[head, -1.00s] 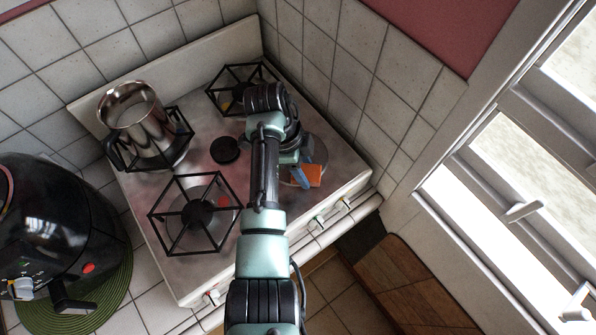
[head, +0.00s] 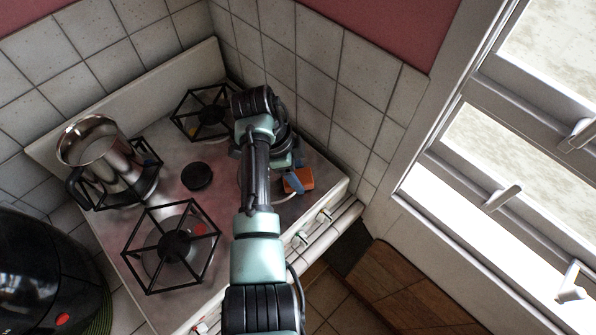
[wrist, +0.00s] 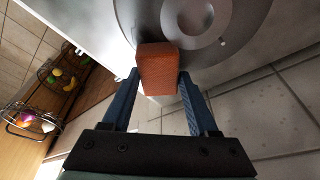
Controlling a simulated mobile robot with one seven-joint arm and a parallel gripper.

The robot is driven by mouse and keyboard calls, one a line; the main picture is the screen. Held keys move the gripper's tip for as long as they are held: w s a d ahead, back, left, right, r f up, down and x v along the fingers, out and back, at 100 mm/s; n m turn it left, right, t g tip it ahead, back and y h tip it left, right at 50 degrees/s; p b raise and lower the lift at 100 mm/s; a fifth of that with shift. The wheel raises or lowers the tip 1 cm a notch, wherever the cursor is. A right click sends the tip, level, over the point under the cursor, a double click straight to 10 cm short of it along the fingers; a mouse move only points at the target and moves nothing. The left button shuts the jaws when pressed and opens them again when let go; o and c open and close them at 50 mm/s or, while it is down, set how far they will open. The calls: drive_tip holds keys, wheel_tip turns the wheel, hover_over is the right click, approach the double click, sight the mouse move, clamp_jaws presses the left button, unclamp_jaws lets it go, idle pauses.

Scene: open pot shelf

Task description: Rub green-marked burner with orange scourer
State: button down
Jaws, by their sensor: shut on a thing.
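My gripper (head: 293,182) is shut on the orange scourer (head: 305,178), a small block; in the wrist view the scourer (wrist: 158,72) sits between the two blue fingers. It is over the right front part of the stove, at the rim of a round burner without a grate (wrist: 190,22). I cannot tell whether the scourer touches the surface. My arm hides much of this burner in the head view. No green mark can be made out clearly on it. The front left burner (head: 174,246) has a black grate and a red mark.
A steel pot (head: 100,152) stands on the back left burner, and a grate covers the back right burner (head: 212,115). Tiled walls close in behind and to the right. A black appliance (head: 40,270) is at left. A window (head: 500,170) is at right.

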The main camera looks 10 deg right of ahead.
drive_tip(key=a, duration=0.1)
drive_tip(key=a+p, duration=0.1)
drive_tip(key=r, duration=0.1)
drive_tip(key=shift+s+a+p, duration=0.3)
drive_tip(key=shift+a, duration=0.1)
drive_tip(key=shift+s+a+f+p, duration=0.1)
drive_tip(key=shift+s+a+p, duration=0.5)
drive_tip(key=shift+a, duration=0.3)
drive_tip(key=shift+s+a+f+p, duration=0.25)
drive_tip(key=shift+s+a, duration=0.25)
drive_tip(key=shift+a, duration=0.25)
drive_tip(key=shift+s+a, duration=0.15)
drive_tip(key=shift+s+f, duration=0.1)
drive_tip(key=shift+f, duration=0.05)
drive_tip(key=r+p, duration=0.3)
drive_tip(key=shift+d+r, duration=0.15)
drive_tip(key=shift+d, duration=0.1)
drive_tip(key=shift+s+r+p, duration=0.1)
drive_tip(key=shift+r+p, duration=1.1)
drive_tip(key=shift+r, duration=0.1)
